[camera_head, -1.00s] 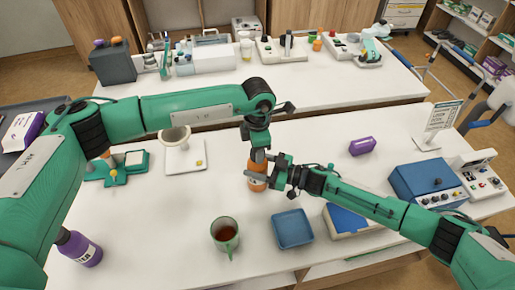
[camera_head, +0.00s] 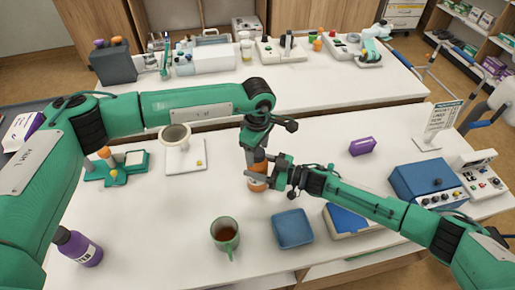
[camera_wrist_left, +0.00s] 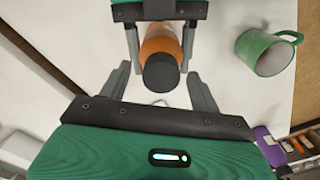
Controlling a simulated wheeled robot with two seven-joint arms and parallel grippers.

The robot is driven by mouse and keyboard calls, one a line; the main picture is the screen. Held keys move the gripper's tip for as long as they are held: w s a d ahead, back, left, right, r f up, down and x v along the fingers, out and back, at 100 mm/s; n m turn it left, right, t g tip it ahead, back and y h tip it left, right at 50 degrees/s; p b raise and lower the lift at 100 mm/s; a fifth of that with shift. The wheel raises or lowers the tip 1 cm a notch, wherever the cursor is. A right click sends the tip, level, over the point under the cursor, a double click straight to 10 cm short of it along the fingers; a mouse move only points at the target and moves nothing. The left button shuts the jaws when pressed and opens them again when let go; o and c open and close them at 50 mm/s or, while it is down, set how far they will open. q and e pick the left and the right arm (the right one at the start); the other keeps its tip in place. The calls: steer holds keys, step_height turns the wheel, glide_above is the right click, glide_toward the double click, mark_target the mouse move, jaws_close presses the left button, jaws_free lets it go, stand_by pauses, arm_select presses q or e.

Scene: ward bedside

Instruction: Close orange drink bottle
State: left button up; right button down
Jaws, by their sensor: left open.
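The orange drink bottle (camera_head: 259,184) stands upright near the middle of the near table. In the left wrist view the bottle (camera_wrist_left: 161,44) shows a dark cap (camera_wrist_left: 160,73) on its top; I cannot tell how tight it is. My left gripper (camera_head: 256,158) points down above the bottle. In the left wrist view its fingers (camera_wrist_left: 160,88) are open, one on each side of the cap and apart from it. My right gripper (camera_head: 258,177) comes in from the right, with its fingers along both sides of the bottle's body, seemingly gripping it.
A green mug (camera_head: 225,236) with dark liquid and a blue tray (camera_head: 292,229) stand in front of the bottle. A purple bottle (camera_head: 78,247) is at the left, a purple box (camera_head: 362,146) at the right. A white stand with a bowl (camera_head: 186,158) is behind left.

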arm_select(q)
steer(key=shift+r, duration=0.1)
step_height(320, 180, up, 12)
stand_by(0.5)
arm_select(e)
steer(key=shift+c, duration=1.9)
jaws_free()
